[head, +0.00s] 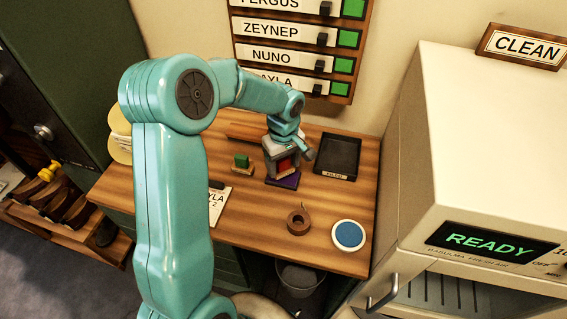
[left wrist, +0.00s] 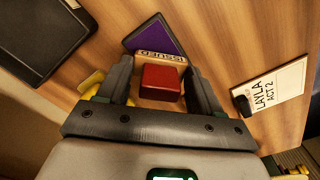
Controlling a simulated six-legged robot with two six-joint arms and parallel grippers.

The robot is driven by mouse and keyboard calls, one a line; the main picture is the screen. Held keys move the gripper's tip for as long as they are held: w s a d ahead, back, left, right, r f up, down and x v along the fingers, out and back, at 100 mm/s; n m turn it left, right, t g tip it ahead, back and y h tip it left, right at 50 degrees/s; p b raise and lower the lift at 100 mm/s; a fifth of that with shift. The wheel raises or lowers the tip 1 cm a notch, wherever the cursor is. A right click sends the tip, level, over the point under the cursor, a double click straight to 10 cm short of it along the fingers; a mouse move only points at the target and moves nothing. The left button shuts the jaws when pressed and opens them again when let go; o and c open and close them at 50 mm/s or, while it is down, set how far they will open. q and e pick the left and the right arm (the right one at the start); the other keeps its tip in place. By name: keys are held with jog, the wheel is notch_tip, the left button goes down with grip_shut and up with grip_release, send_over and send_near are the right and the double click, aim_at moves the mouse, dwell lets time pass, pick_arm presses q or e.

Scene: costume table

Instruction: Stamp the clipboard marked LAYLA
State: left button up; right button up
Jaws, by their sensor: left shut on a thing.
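My left gripper (head: 288,156) is shut on a red-topped stamp (head: 286,166), at the purple pad (head: 284,183) on the desk. In the left wrist view, the gripper's fingers (left wrist: 160,78) stand on both sides of the red stamp (left wrist: 161,82), and the purple pad (left wrist: 172,36) lies just beyond it. I cannot tell whether the stamp touches the pad. The clipboard marked LAYLA ACT 2 (left wrist: 277,90) lies apart from the gripper. In the head view my arm partly hides this clipboard (head: 217,203). My right gripper is not in view.
A green-topped stamp (head: 242,162) stands left of the pad. A black tray (head: 338,156) lies to the right. A large READY machine (head: 480,170) stands on the right.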

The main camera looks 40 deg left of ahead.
pick_arm(q)
jog(key=shift+r+p, duration=1.55)
jog(key=shift+r, duration=1.45)
jog(key=shift+f, duration=0.1)
